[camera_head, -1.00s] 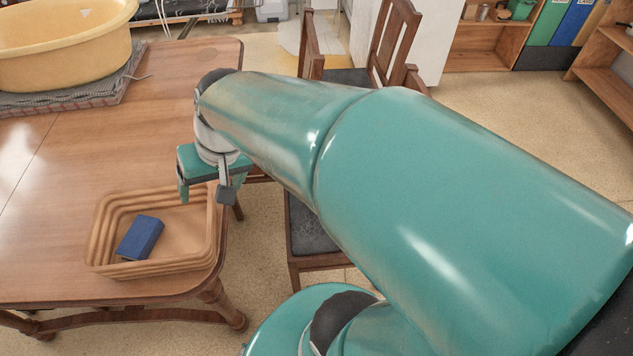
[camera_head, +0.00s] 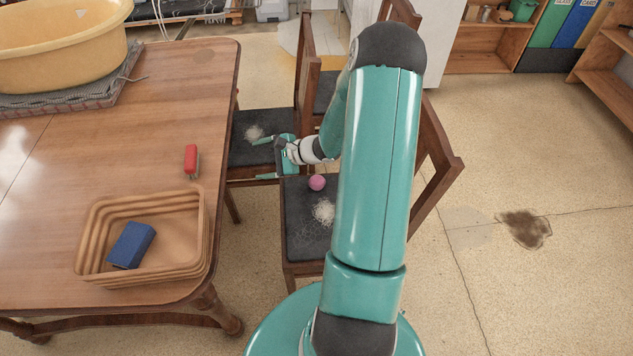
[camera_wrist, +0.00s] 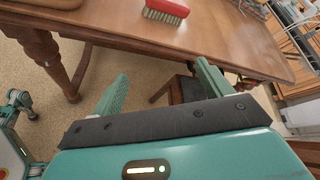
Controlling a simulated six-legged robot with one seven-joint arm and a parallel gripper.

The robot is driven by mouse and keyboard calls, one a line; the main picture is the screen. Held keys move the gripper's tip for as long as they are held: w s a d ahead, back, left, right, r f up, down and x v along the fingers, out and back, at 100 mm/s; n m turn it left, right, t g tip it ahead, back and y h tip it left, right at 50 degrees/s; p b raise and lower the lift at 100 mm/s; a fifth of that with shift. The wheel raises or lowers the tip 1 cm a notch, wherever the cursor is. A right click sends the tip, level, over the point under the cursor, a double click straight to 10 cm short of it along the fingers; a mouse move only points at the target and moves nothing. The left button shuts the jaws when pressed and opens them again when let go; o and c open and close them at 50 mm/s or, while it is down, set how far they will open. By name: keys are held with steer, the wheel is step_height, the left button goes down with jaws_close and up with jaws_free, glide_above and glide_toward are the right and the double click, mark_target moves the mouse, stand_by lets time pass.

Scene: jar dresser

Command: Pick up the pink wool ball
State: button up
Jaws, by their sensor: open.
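The pink wool ball (camera_head: 317,182) rests on the dark seat of the near chair (camera_head: 298,240), beside a pale tangled patch (camera_head: 324,211). My gripper (camera_head: 263,160) is open and empty. It points left toward the table, with its fingers above and to the left of the ball in the head view. In the wrist view my gripper (camera_wrist: 160,80) shows two teal fingers spread apart with nothing between them. The ball does not show in the wrist view.
The wooden table (camera_head: 110,90) holds a red brush (camera_head: 191,160), a woven tray (camera_head: 180,268) with a blue block (camera_head: 131,245), and a yellow tub (camera_head: 60,50). A second chair (camera_head: 245,148) stands behind. Chair backs rise near my arm.

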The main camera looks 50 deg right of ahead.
steer(key=s+d+f+m+t+h, duration=0.4)
steer(key=d+f+m+h, duration=0.2)
steer(key=d+f+m, duration=0.55)
steer(key=m+g+h, duration=0.2)
steer(key=m+h, duration=0.4)
steer(key=m, duration=0.1)
glide_toward(320, 187)
steer(key=shift+s+a+r, duration=0.2)
steer(key=shift+s+r, duration=0.2)
steer(key=shift+r, duration=0.15)
steer(key=shift+d+f, duration=0.1)
steer(key=shift+f, duration=0.2)
steer(key=x, duration=1.3)
steer(key=shift+w+f, duration=0.15)
steer(key=shift+f, duration=0.05)
steer(key=c, duration=1.1)
